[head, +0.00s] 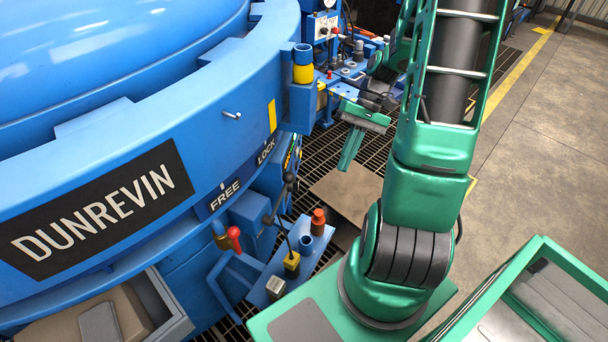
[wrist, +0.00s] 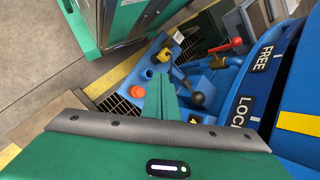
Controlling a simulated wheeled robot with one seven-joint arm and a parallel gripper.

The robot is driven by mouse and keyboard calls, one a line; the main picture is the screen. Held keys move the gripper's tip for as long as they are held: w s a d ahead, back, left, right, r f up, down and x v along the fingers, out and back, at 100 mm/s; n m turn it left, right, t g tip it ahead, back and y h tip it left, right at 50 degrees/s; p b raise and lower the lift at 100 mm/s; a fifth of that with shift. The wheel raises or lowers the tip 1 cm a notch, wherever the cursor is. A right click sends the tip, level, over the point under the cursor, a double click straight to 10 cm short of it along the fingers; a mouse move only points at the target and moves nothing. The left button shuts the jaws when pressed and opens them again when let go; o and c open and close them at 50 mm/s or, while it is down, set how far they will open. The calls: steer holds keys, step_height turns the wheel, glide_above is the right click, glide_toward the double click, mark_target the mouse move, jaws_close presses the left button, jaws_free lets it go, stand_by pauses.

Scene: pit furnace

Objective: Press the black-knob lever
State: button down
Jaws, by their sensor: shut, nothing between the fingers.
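A lever with a black knob (head: 267,219) stands on the blue control shelf at the furnace's side, its thin rod running down to a yellow block (head: 292,263). My gripper (head: 346,167) is shut and empty, up and to the right of the shelf. In the wrist view my green shut fingers (wrist: 166,80) reach over the shelf, and a black knob (wrist: 197,98) shows just right of them. I see no clear contact; its base is partly hidden.
The blue shelf (head: 258,296) also carries an orange-capped post (head: 318,222), a blue cup (head: 306,245) and a grey block (head: 275,287). A red-handled lever (head: 234,238) is left of it. The furnace wall (head: 240,130) curves close by. Grating and open floor lie right.

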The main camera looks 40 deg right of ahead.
steer(key=w+d+f+m+t+y, duration=0.1)
steer(key=w+d+f+t+y, duration=0.1)
steer(key=f+t+y, duration=0.3)
steer(key=w+d+f+m+t+y, duration=0.1)
steer(key=w+d+f+t+y, duration=0.2)
steer(key=f+t+y, duration=0.2)
steer(key=shift+d+f+m+t+y, duration=0.4)
steer(key=shift+f+t, duration=0.6)
steer(key=shift+f, duration=0.35)
steer(key=shift+w+a, duration=0.1)
steer(key=s+a+x, duration=0.1)
steer(key=s+x, duration=0.1)
steer(key=x, duration=1)
steer(key=shift+a+r, duration=0.35)
steer(key=shift+a, duration=0.1)
steer(key=shift+d+r, duration=0.1)
